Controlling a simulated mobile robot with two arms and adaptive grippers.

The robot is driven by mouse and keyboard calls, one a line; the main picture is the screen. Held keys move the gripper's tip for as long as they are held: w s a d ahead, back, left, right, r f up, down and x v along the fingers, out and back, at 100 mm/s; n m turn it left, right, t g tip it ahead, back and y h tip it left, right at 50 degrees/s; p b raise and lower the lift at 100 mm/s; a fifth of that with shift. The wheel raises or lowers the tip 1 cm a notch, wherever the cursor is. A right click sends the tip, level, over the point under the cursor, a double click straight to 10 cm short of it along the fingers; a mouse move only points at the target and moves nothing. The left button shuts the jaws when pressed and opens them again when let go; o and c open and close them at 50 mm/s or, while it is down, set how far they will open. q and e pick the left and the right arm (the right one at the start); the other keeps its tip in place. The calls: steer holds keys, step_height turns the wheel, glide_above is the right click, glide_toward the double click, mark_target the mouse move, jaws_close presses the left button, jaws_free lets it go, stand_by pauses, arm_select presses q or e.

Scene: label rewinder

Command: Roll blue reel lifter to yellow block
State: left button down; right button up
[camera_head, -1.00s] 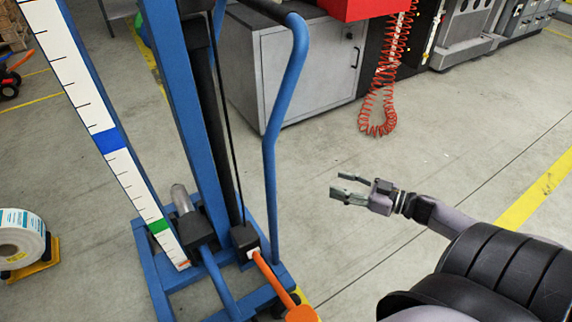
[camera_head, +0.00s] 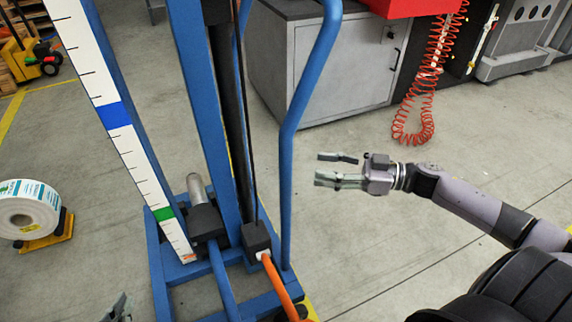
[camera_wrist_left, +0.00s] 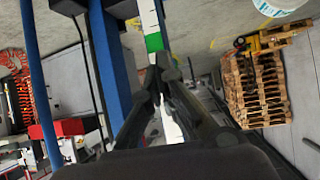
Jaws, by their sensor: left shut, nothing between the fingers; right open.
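The blue reel lifter (camera_head: 192,95) stands upright close in front of me, with a curved blue handle (camera_head: 288,150) on its right and a white scale strip with blue and green marks. My left gripper (camera_head: 119,306) shows only its tip at the bottom, left of the lifter base. In the left wrist view its fingers (camera_wrist_left: 163,88) are shut and empty before the lifter's scale and column (camera_wrist_left: 106,60). My right gripper (camera_head: 337,169) is open and empty, right of the handle. A small yellow patch (camera_head: 310,308) shows by the lifter's front foot; I cannot tell if it is a block.
A label roll (camera_head: 28,208) sits on a yellow base (camera_head: 50,238) at the left. A grey cabinet (camera_head: 335,75) and a red coiled hose (camera_head: 418,110) are behind. Wooden pallets (camera_wrist_left: 255,88) show in the left wrist view. Floor at the right is clear.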

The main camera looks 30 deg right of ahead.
mark_target(286, 162)
steer(key=b+x, duration=0.1)
steer(key=x, duration=0.7)
steer(key=shift+w+a+b, duration=0.2)
steer(key=shift+w+b, duration=0.05)
steer(key=shift+b, duration=0.05)
arm_select(q)
steer(key=w+d+r+t+h, duration=0.1)
steer(key=w+r+t, duration=0.3)
steer(key=r, duration=0.4)
steer(key=shift+d+r+t+h, duration=0.2)
steer(key=shift+d+t+h, duration=0.1)
steer(key=shift+d+t, duration=0.4)
arm_select(e)
steer(key=shift+w+a, duration=0.3)
steer(key=shift+a, duration=0.15)
arm_select(q)
steer(key=shift+w, duration=0.1)
arm_select(e)
steer(key=shift+c, duration=0.3)
jaws_close()
